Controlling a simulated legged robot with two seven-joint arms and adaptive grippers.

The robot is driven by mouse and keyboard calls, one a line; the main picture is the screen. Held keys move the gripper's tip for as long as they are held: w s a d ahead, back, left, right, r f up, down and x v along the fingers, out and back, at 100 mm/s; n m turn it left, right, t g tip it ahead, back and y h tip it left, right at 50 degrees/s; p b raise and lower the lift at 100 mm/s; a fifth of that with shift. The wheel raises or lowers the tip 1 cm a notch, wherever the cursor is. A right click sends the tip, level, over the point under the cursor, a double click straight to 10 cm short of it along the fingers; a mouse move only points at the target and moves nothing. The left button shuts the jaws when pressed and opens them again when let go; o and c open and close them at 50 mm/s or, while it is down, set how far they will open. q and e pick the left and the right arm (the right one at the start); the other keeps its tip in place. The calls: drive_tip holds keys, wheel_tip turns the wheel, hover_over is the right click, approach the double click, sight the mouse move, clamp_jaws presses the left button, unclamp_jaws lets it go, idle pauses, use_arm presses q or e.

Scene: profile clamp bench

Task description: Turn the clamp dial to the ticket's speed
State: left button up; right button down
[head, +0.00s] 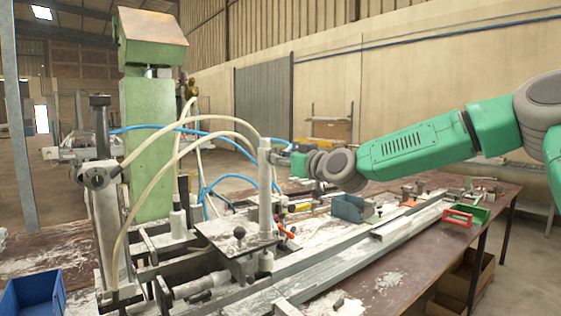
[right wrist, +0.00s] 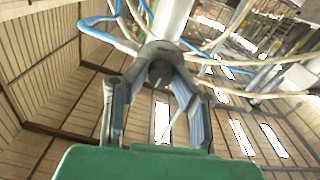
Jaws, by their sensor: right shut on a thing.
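My right gripper (head: 281,160) reaches in from the right to the side of a grey upright post (head: 265,190) on the clamp bench. In the right wrist view, its two fingers (right wrist: 160,62) close around a dark round knob (right wrist: 159,74) at the post (right wrist: 173,18). The knob looks like the clamp dial; its markings and pointer cannot be read. In the head view the knob is hidden by the gripper and post. No ticket can be made out. My left gripper is not in view.
Pale hoses (head: 160,150) and blue hoses (head: 140,128) loop close around the post. A green machine column (head: 150,150) stands behind left. A blue bin (head: 32,300) is front left.

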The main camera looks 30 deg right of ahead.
drive_tip(key=m+b, duration=0.1)
drive_tip(key=m, duration=0.2)
drive_tip(key=f+m+b, duration=0.1)
drive_tip(key=m+b, duration=0.1)
drive_tip(key=m, duration=0.2)
drive_tip(key=m+b, duration=0.1)
drive_tip(key=m, duration=0.2)
drive_tip(key=shift+f+m+b, duration=0.15)
drive_tip(key=shift+m+b, duration=0.15)
drive_tip(key=shift+b, duration=0.05)
idle(0.5)
drive_tip(key=c, duration=1.3)
unclamp_jaws()
drive_tip(key=shift+s, duration=0.1)
drive_tip(key=shift+c, duration=0.2)
drive_tip(key=shift+d+r, duration=0.15)
drive_tip(key=shift+r, duration=0.05)
